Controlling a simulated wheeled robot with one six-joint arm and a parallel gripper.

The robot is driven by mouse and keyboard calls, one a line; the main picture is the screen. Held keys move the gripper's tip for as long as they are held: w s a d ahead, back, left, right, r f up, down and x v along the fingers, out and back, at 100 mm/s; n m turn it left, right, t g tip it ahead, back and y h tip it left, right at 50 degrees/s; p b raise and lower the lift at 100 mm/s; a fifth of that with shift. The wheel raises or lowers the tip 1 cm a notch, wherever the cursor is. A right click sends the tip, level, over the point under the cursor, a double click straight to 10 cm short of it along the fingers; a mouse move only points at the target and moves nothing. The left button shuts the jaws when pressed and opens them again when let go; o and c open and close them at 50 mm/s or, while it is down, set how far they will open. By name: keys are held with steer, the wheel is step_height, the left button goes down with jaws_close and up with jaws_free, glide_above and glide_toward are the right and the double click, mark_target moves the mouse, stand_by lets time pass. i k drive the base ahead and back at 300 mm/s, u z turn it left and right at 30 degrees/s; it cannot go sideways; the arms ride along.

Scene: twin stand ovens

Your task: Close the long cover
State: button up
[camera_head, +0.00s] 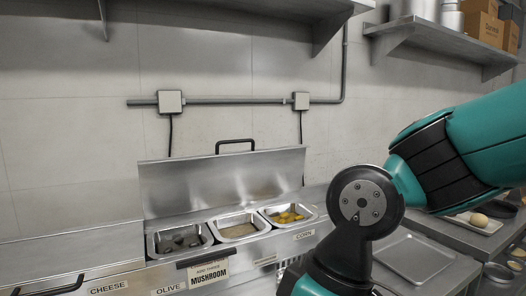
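The long cover (222,182) is a wide stainless steel panel in the middle of the head view. It stands raised, close to upright, behind a row of three metal pans. Its black handle (235,142) is at the top edge. The pans below are uncovered: the left pan (206,232) holds dark pieces, the middle one pale bits, the right one yellow pieces. My teal arm fills the right side of the view, to the right of the cover and apart from it in the picture. My gripper is outside the frame.
A closed steel lid (75,243) lies left of the pans. A black bar handle (206,257) and a MUSHROOM sign (208,273) are on the front. A conduit (235,100) and shelves are on the wall. An empty tray (413,258) is at right.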

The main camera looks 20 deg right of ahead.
mark_target(170, 186)
steer(key=z, duration=0.05)
steer(key=k, duration=0.6)
steer(key=z, duration=0.4)
steer(key=i, duration=1.55)
steer(key=u, duration=0.6)
